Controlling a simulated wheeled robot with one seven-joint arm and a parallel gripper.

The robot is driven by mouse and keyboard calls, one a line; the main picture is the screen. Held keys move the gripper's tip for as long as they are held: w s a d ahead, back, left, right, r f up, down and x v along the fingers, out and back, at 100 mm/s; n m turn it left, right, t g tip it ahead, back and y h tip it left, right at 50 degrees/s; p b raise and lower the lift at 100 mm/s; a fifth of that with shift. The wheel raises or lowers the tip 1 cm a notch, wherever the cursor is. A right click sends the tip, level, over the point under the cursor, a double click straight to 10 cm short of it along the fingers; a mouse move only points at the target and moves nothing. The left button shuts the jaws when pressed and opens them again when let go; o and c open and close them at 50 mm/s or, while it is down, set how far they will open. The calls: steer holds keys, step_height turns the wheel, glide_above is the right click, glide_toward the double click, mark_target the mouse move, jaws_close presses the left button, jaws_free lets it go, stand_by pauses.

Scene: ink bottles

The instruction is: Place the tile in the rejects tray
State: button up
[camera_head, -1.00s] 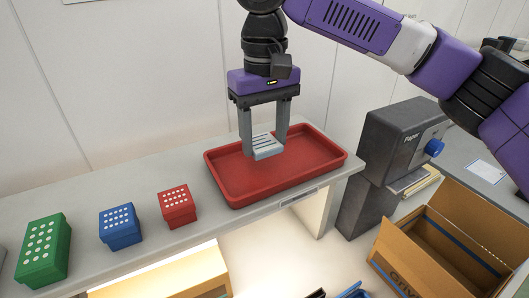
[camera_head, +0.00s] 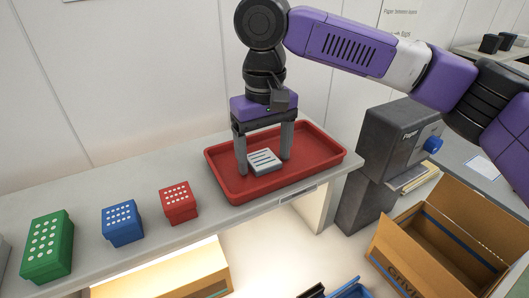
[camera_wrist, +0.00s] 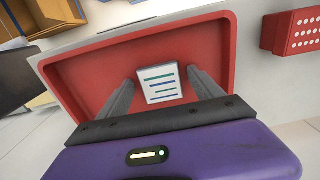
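The tile (camera_head: 264,161) is a small white-grey square with dark stripes. It lies in the red rejects tray (camera_head: 323,150), toward its left-middle part. In the wrist view the tile (camera_wrist: 160,84) shows blue and green stripes and sits inside the tray (camera_wrist: 75,78), between my fingertips. My gripper (camera_head: 264,163) is open, with a finger on each side of the tile and a visible gap in the wrist view. The fingers reach down inside the tray. Whether the tile lies fully flat is hard to tell.
Red (camera_head: 178,203), blue (camera_head: 123,223) and green (camera_head: 46,247) boxes with white dots stand on the shelf left of the tray. A grey machine (camera_head: 398,140) stands right of it. An open cardboard box (camera_head: 425,270) is at lower right.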

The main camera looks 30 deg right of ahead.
mark_target(265, 161)
step_height(265, 161, up, 12)
steer(key=b, duration=0.2)
steer(key=shift+r, duration=0.15)
stand_by(0.4)
steer(key=shift+s, duration=0.1)
stand_by(0.4)
